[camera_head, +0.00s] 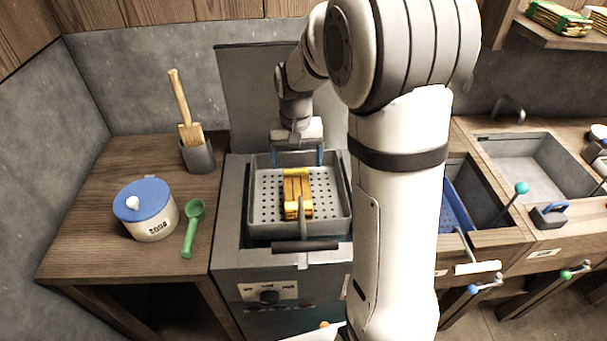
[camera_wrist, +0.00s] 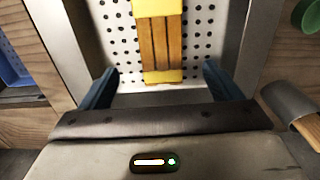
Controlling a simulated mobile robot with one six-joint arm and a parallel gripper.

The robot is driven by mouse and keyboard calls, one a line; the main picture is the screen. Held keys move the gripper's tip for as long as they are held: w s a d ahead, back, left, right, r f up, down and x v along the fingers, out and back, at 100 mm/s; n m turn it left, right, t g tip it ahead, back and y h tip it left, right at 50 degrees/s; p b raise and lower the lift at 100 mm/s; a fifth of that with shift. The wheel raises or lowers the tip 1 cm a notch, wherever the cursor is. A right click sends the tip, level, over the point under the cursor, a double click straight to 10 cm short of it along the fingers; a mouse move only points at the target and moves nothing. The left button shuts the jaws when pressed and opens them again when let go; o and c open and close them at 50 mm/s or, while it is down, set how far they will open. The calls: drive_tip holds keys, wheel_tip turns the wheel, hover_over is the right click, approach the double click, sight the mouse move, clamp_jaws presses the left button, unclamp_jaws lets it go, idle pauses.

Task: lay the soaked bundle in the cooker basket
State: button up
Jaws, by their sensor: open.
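The bundle (camera_head: 297,190), brown sticks with yellow bands at its ends, lies on the perforated floor of the cooker basket (camera_head: 262,208). The wrist view also shows the bundle (camera_wrist: 160,38) against the white perforated basket floor (camera_wrist: 112,25). My gripper (camera_head: 298,158) is at the back side of the basket, with its blue fingers apart. In the wrist view the open gripper (camera_wrist: 160,84) has nothing between its fingers, and the bundle lies beyond them. I cannot tell how high the fingertips are above the basket floor.
The cooker's raised lid (camera_head: 250,85) stands behind the basket. A black handle (camera_head: 305,245) sticks out in front. On the left counter are a soda jar (camera_head: 147,212), a green scoop (camera_head: 194,228) and a brush in a grey cup (camera_head: 199,157). A blue basket (camera_head: 455,205) and sink (camera_head: 520,170) are right.

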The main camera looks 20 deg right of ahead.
drive_tip(key=s+r+n+t, duration=0.1)
drive_tip(key=s+r, duration=0.2)
drive_tip(key=s, duration=0.7)
drive_tip(key=s+r+n+t, duration=0.1)
drive_tip(key=s+r, duration=0.3)
drive_tip(key=s, duration=0.7)
drive_tip(key=shift+s+t, duration=0.25)
drive_tip(key=shift+t, duration=0.05)
